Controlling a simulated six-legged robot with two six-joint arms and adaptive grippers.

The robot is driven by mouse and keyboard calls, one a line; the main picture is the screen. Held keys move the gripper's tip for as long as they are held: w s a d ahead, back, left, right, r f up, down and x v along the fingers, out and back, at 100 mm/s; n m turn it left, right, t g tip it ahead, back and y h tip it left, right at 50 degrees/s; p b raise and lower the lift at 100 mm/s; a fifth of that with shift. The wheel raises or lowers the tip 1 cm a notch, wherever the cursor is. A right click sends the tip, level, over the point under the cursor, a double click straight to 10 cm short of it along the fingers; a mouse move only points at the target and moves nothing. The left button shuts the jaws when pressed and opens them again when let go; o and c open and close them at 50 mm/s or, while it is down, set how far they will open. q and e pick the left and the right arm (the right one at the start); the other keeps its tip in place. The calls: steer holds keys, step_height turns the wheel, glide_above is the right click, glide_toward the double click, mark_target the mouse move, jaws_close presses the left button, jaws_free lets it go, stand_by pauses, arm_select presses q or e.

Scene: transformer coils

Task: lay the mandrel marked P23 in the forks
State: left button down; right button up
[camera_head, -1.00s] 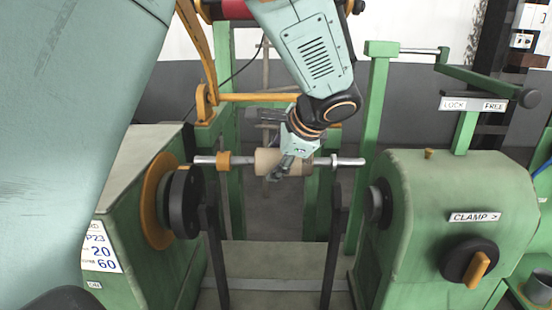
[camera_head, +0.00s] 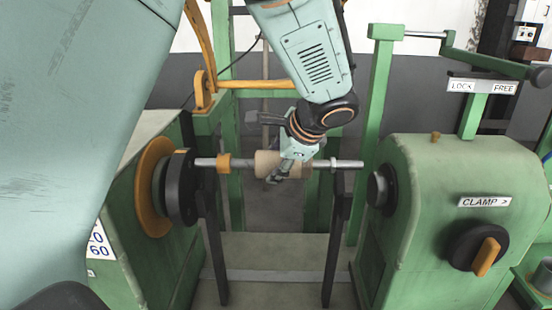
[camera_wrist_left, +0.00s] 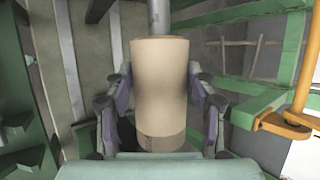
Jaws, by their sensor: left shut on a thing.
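The mandrel is a grey shaft with a tan cylinder (camera_head: 265,164) at its middle and an orange collar (camera_head: 224,163) near its left end. No mark on it is readable. My left gripper (camera_head: 280,172) is shut around the tan cylinder, with a finger on each side in the left wrist view (camera_wrist_left: 160,100). The shaft lies level across the two black forks, left fork (camera_head: 214,240) and right fork (camera_head: 337,240), at or just above their tops. I cannot tell whether it touches them. My right gripper is not in view.
A black faceplate (camera_head: 181,188) with an orange disc is close to the shaft's left end. The green tailstock (camera_head: 440,180) with a black nose (camera_head: 378,188) and clamp knob (camera_head: 474,246) stands right. A green post (camera_head: 376,130) rises behind. An orange bar (camera_head: 258,84) crosses at the back.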

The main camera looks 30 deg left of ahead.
arm_select(q)
steer(key=shift+s+d+f+b, duration=0.1)
steer(key=shift+f+b, duration=0.25)
steer(key=shift+f, duration=0.15)
steer(key=shift+s+d+f+b, duration=0.1)
steer(key=shift+f+b, duration=0.25)
steer(key=shift+f, duration=0.15)
steer(key=shift+w+a+f+b, duration=0.1)
steer(key=shift+f+b, duration=0.3)
steer(key=shift+f, duration=0.15)
steer(key=shift+w+a+f+b, duration=0.1)
steer(key=shift+f+b, duration=0.25)
steer(key=shift+f, duration=0.2)
steer(key=shift+s+d+f+b, duration=0.1)
steer(key=shift+d+f+b, duration=0.05)
steer(key=shift+f+b, duration=0.5)
steer(key=shift+f, duration=0.1)
steer(key=shift+f, duration=0.2)
